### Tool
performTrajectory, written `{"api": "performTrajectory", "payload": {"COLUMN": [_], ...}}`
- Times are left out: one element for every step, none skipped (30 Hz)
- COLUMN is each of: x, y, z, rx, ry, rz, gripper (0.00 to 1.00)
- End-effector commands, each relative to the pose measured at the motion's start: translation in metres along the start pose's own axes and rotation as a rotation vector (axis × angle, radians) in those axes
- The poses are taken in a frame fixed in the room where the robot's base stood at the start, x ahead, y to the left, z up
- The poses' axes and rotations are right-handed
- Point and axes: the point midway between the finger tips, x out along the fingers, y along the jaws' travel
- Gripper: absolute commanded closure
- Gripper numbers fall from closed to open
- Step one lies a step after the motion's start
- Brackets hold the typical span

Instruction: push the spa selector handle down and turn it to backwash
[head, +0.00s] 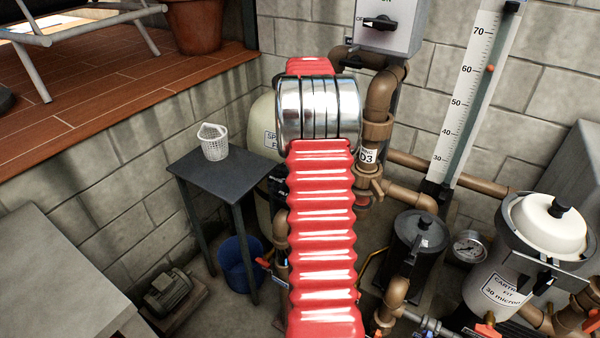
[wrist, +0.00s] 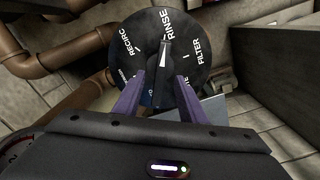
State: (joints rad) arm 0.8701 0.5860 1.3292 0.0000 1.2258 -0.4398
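The spa selector is a round black dial (wrist: 128,58) with white lettering in the wrist view. RECIRC, RINSE and FILTER can be read; other labels are partly covered, and I cannot read BACKWASH. Its black handle (wrist: 164,58) with a white line points up, close to RINSE. My gripper (wrist: 160,80) has two purple fingers apart, one on each side of the handle's near part. I see a gap beside the handle and cannot tell whether either finger touches it. In the head view my arm hides the gripper and the selector.
In the head view a pale tank labelled SPA (head: 264,122) stands behind my arm. Brown pipes (head: 380,95) run close to its right. A dark table (head: 225,178) with a white basket (head: 213,142) stands left. A cartridge filter (head: 500,280) is at right.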

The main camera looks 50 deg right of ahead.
Motion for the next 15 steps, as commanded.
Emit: {"api": "performTrajectory", "payload": {"x": [-0.006,-0.009,-0.013,-0.015,-0.018,-0.022,-0.025,-0.028,-0.032,-0.034,-0.036,-0.039,-0.04,-0.041,-0.041], "y": [0.0,0.0,0.0,0.0,0.0,0.0,0.0,0.0,0.0,0.0,0.0,0.0,0.0,0.0,0.0], "z": [0.0,0.0,0.0,0.0,0.0,0.0,0.0,-0.001,0.0,0.0,0.0,0.0,0.0,0.0,0.0], "rx": [0.0,0.0,0.0,0.0,0.0,0.0,0.0,0.0,0.0,0.0,0.0,0.0,0.0,0.0,0.0], "ry": [0.002,0.001,0.002,0.002,0.001,0.001,0.001,0.002,0.001,0.0,0.0,0.0,0.0,0.0,0.0], "rz": [0.001,0.001,0.001,0.001,0.001,0.0,0.001,0.001,0.0,0.0,0.0,0.0,0.0,0.0,0.0], "gripper": [0.62,0.62,0.62,0.62,0.62,0.62,0.62,0.62,0.62,0.62,0.62,0.62,0.62,0.62,0.62]}}
